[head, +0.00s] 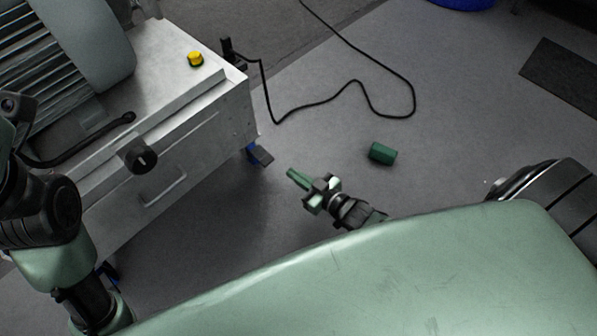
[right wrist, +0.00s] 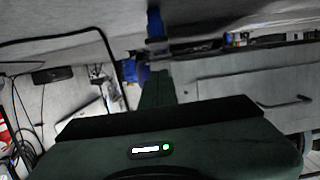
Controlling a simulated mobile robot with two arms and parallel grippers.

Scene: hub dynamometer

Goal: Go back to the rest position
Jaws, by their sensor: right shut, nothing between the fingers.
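My right gripper (head: 299,178) shows in the middle of the head view, above the grey floor and past the edge of my green body. Its green fingers are shut together with nothing between them. In the right wrist view the closed fingers (right wrist: 156,88) point away from the camera towards a blue caster. My left arm comes in at the left edge of the head view, beside the metal cabinet. The left gripper itself does not show.
A metal cabinet (head: 205,130) with a yellow button (head: 195,59), a black knob (head: 139,158) and a finned motor (head: 60,55) stands at the left. A black cable (head: 340,92) loops across the floor behind.

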